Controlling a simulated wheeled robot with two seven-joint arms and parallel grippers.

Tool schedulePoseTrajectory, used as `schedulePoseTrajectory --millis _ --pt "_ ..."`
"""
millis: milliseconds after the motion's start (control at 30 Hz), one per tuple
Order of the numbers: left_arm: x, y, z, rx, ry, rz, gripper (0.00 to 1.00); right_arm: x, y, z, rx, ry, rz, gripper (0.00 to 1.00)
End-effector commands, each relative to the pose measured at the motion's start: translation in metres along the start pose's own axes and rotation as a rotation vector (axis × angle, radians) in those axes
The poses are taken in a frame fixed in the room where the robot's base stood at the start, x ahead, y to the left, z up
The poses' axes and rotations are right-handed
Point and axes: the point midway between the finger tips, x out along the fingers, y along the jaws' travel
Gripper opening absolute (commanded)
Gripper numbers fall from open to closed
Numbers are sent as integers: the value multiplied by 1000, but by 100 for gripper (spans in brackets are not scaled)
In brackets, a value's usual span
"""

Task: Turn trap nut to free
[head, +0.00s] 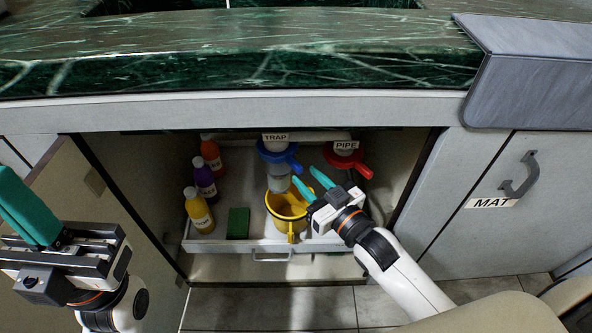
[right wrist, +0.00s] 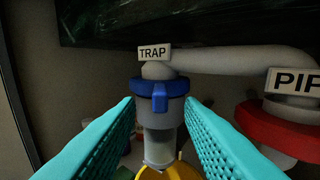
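The trap nut is a blue ring with a short lever (head: 279,154) under the TRAP label in the open cabinet. In the right wrist view the nut (right wrist: 143,87) sits around the pipe, with its tab facing the camera. A grey trap cup (head: 281,176) hangs below it. My right gripper (head: 303,174) is in front of and below the nut, open and empty. Its two teal fingers are apart on either side of the nut in the right wrist view, not visibly touching it. My left gripper (head: 30,207) is at the far left, away from the nut; its finger gap is unclear.
A red PIPE nut (head: 346,158) is close on the right. A yellow bucket (head: 287,212) stands below the trap in a pull-out tray (head: 222,243). Several bottles (head: 200,211) and a green sponge (head: 238,222) are left. The green counter (head: 240,55) overhangs above.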

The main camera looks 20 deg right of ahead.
Motion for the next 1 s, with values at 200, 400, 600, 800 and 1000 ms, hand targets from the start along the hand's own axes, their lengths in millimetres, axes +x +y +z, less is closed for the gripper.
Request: schedulePoseTrajectory --millis 200,400,600,800,1000 --pt "4 0 -1 5 -37 -15 0 37 0 -2 0 -1 0 35" --pt "7 -1 -2 7 -50 -21 0 51 0 -1 0 2 0 35" --pt "8 -1 -2 7 -50 -22 0 52 0 -1 0 3 0 35" --pt "8 -1 -2 7 -49 -22 0 52 0 -1 0 3 0 15" --pt "8 -1 -2 7 -49 -22 0 52 0 -1 0 2 0 0"
